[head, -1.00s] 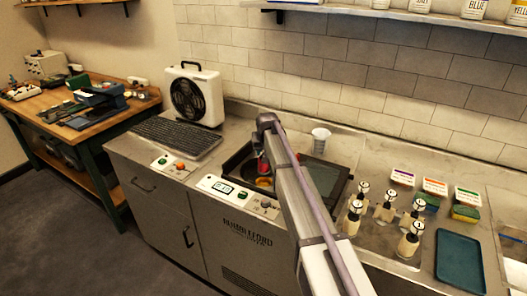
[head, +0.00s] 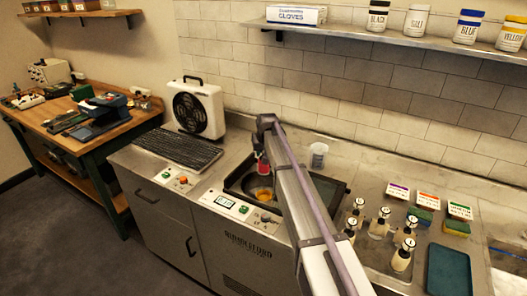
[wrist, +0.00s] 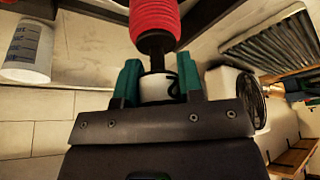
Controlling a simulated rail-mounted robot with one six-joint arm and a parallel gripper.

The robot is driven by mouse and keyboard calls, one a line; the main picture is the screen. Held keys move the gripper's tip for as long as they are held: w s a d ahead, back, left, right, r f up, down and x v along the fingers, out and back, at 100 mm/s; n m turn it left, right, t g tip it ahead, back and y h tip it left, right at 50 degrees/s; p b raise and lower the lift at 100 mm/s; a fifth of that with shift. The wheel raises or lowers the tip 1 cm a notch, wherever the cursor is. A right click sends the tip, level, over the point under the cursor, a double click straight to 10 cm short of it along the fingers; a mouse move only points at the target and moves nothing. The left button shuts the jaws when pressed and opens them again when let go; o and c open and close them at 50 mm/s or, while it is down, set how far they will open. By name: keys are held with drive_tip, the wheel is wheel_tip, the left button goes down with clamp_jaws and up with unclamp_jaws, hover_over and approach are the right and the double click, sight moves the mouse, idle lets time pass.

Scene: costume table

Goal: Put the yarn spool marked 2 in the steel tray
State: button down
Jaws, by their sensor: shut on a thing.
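My gripper (wrist: 159,84) has teal fingers shut on the pale cap of a spool wound with red yarn (wrist: 155,18). A dark neck lies between the cap and the yarn. A dark mark shows on the cap, but I cannot read it. In the head view this red spool (head: 262,168) hangs below the arm's end, over a dark basin with a round orange-yellow patch (head: 264,193). Several cream spools (head: 379,228) with dark necks and round white tags stand upright at the right on a grey, steel-looking surface (head: 372,262). Their numbers are too small to read.
A blue tray (head: 449,270) lies at the far right, near labelled boxes (head: 460,210) and sponges. A clear measuring cup (head: 318,155) stands behind my arm. A fan (head: 196,108) and a ribbed dark rack (head: 178,148) are at the left. A shelf with jars hangs above.

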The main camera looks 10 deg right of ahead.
drive_tip(key=shift+r+p, duration=3)
drive_tip(key=shift+r, duration=0.05)
wheel_tip(320, 180, up, 3)
drive_tip(key=p, duration=0.3)
drive_tip(key=shift+r, duration=0.2)
drive_tip(key=shift+f, duration=0.15)
